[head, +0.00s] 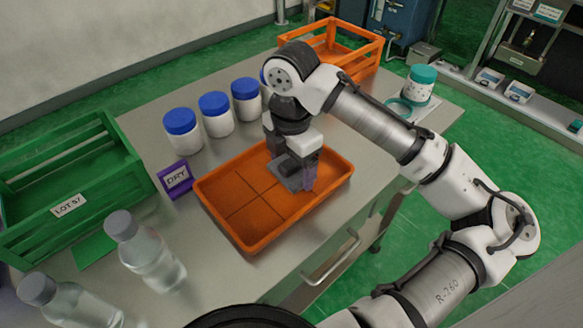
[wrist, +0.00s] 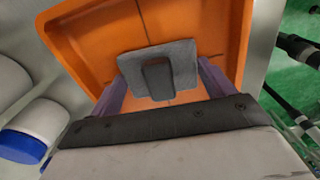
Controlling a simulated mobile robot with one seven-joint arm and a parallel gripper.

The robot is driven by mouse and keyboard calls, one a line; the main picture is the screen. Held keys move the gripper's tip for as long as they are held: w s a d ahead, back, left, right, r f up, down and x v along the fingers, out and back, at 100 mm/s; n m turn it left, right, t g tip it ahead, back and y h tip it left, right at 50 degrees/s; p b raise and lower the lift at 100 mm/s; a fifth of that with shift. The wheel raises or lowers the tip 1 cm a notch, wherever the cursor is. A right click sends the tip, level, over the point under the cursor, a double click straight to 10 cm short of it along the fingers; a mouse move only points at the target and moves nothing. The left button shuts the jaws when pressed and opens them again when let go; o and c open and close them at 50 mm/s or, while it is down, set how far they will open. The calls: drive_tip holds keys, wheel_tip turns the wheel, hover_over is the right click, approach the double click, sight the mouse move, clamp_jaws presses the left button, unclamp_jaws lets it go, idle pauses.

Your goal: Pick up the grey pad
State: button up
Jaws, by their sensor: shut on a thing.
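The grey pad (wrist: 183,55) is a flat grey square with a darker raised block on its middle, seen in the wrist view. My gripper (wrist: 162,82) has its two purple fingers on either side of the dark block and is shut on the pad. In the head view the pad (head: 283,176) shows partly under my gripper (head: 299,180), over the right half of the orange tray (head: 238,238). I cannot tell whether the pad touches the tray floor.
White jars with blue lids (head: 217,115) stand behind the tray. A purple DRY sign (head: 176,178) stands left of it. A green crate (head: 75,185) and clear bottles (head: 146,252) are at the left. An orange crate (head: 352,62) and a teal-lidded jar (head: 420,85) are at the back right.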

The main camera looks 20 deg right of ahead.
sight(292, 162)
drive_tip(key=shift+r, duration=0.1)
wheel_tip(292, 162, up, 20)
drive_tip(key=p, duration=0.1)
idle(0.4)
drive_tip(key=o, duration=0.4)
drive_tip(key=shift+c, duration=1.1)
